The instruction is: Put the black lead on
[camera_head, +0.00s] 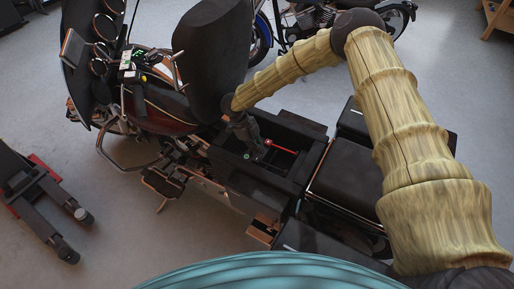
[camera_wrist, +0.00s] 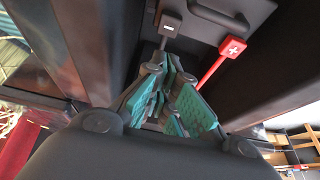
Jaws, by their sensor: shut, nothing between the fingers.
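The black lead (camera_wrist: 169,26) shows in the wrist view as a dark square end with a pale minus mark and a thin stem. It lies just beyond my fingertips; whether they touch it, I cannot tell. My gripper (camera_wrist: 170,72), with green finger pads, is shut and empty. In the head view my gripper (camera_head: 257,150) points down into the open bay (camera_head: 300,180) of the motorcycle, and I cannot make out the black lead there. The red lead (camera_wrist: 233,47), with a white plus, is just right of my fingers; it also shows in the head view (camera_head: 283,147).
The bay's dark walls stand close around my gripper. The black seat part (camera_head: 222,55) rises behind it, and a dark padded box (camera_head: 345,172) is to the right. A second motorcycle (camera_head: 310,18) stands behind. A lift part (camera_head: 40,200) lies at left on open floor.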

